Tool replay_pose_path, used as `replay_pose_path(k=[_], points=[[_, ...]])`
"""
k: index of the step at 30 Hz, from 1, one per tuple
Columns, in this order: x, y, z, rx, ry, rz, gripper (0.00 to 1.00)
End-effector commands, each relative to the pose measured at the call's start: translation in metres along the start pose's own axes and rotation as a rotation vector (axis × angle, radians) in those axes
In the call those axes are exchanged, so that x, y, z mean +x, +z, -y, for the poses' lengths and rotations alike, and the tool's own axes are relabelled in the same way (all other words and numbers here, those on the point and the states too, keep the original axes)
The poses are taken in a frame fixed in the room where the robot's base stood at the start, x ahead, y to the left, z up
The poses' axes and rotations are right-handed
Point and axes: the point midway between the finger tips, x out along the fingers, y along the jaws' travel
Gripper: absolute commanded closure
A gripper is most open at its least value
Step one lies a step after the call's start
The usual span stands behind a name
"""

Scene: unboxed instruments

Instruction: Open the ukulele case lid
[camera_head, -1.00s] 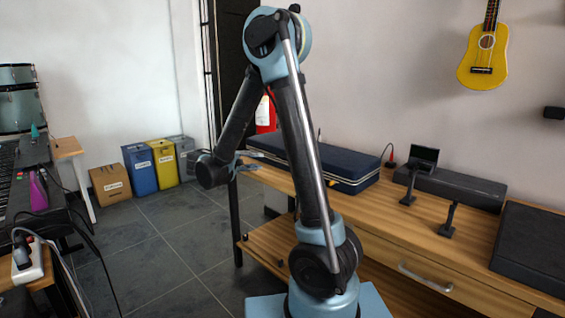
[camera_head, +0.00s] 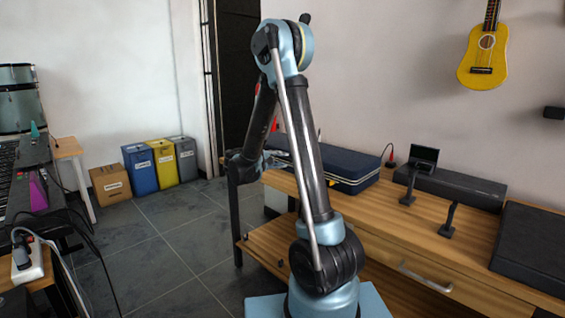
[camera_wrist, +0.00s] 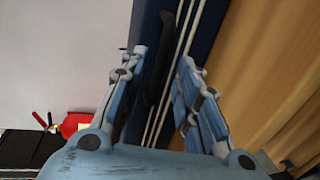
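The ukulele case (camera_head: 347,162) is a dark blue box with pale trim lines. It lies shut on the wooden bench, partly hidden behind my arm in the head view. In the wrist view the case (camera_wrist: 206,32) runs up the picture, with its trim lines and a black handle-like strip (camera_wrist: 162,62) on its side. My gripper (camera_wrist: 163,57) is open, its two light blue fingers spread in front of the case side. The strip and trim show between the fingers. I cannot tell if either finger touches the case. In the head view my gripper is mostly hidden.
The wooden bench (camera_head: 415,233) also holds a long black case (camera_head: 455,187), small black stands and a dark flat case (camera_head: 535,245) at right. A yellow ukulele (camera_head: 484,55) hangs on the wall. A red extinguisher (camera_wrist: 75,124) shows in the wrist view.

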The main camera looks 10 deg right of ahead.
Motion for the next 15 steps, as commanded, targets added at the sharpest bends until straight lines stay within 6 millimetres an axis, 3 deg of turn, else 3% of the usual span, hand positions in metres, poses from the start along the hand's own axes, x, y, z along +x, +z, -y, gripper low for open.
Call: replay_pose_path(k=[6, 15], points=[[0.017, 0.000, 0.000, 0.000, 0.000, 0.001, 0.70], [0.019, 0.000, 0.000, 0.000, 0.000, 0.000, 0.70]])
